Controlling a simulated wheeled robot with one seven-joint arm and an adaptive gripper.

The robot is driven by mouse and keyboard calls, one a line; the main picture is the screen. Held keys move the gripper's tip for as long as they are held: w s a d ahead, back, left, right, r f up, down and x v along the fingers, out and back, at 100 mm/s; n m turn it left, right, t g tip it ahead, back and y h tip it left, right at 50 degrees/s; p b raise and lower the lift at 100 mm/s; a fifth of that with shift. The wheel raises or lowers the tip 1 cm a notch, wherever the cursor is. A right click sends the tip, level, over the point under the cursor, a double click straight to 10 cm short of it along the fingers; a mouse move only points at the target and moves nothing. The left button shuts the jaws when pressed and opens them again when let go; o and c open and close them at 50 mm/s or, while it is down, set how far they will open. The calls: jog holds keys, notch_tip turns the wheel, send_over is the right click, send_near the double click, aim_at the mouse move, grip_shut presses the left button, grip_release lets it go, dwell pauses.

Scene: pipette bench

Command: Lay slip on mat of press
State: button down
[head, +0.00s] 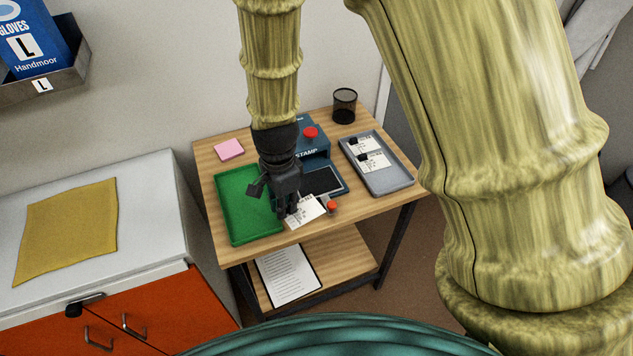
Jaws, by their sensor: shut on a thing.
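My gripper (289,207) is shut on a white printed slip (305,212), near its left side. The slip is in front of the blue stamp press (316,143), just nearer the camera than its dark mat (323,180). I cannot tell whether the slip touches the table or the press. The press has a red knob on top, and its label reads "STAMP" in part. My gripper and wrist hide the left part of the press and mat.
A green tray (236,207) lies left of the press. A grey tray (391,181) on the right holds two slips (374,162) with black tabs. A red button (332,207) is by the held slip. Pink notes (229,149) and a mesh cup (344,106) stand behind.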

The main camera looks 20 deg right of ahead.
jog(key=shift+s+a+r+m, duration=0.15)
jog(key=shift+s+m, duration=0.25)
jog(key=shift+m, duration=0.5)
jog(key=p, duration=0.4)
send_over(303, 180)
jog(key=shift+f, duration=0.8)
jog(key=shift+f+p, duration=0.95)
jog(key=shift+f, duration=0.85)
jog(key=shift+f, duration=0.1)
jog(key=c, duration=1.5)
grip_release()
jog(key=shift+o, duration=0.2)
jog(key=shift+r, duration=0.2)
notch_tip(303, 180, up, 12)
jog(key=b, duration=0.3)
